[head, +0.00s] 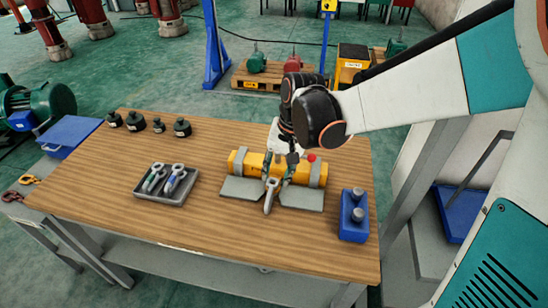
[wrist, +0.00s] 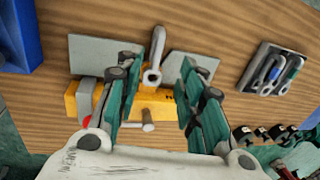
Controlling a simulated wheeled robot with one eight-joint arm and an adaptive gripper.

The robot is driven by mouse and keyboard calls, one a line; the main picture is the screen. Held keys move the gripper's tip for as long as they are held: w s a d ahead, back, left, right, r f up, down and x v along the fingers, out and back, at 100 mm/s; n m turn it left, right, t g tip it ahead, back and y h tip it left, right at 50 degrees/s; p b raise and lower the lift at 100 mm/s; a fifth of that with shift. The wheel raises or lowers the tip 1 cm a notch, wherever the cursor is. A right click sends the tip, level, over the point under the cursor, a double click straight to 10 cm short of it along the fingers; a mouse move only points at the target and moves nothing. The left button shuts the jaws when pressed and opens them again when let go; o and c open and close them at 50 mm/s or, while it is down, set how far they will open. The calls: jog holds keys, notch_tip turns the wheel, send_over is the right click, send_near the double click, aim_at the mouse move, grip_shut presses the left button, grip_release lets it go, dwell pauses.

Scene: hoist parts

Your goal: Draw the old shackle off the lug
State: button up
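The old shackle (head: 270,197) is a grey loop at the front middle of the yellow hoist body (head: 240,161), in the gap between two grey plates. The wrist view also shows the shackle (wrist: 156,52), its eye end toward the yellow body. My gripper (head: 278,172) reaches down over the yellow body. In the wrist view its teal fingers (wrist: 158,68) are spread wide, on either side of the shackle's eye end and apart from it. A grey pin or bolt (wrist: 135,127) shows between the fingers near the yellow body.
A grey tray (head: 165,198) with two shackles stands to the left. A blue block (head: 354,226) with two grey cylinders is at the right. Several dark weights (head: 136,122) stand at the back left. The table front (head: 200,230) is clear.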

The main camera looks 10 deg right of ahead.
aim_at(268, 202)
jog(key=a+f+b, duration=0.1)
jog(key=f, duration=0.3)
jog(key=f+b, duration=0.2)
jog(key=f, duration=0.3)
jog(key=w+a+f+b, duration=0.1)
jog(key=f+b, duration=0.1)
jog(key=f, duration=0.2)
jog(key=shift+a+f, duration=0.25)
jog(key=shift+a, duration=0.05)
grip_shut()
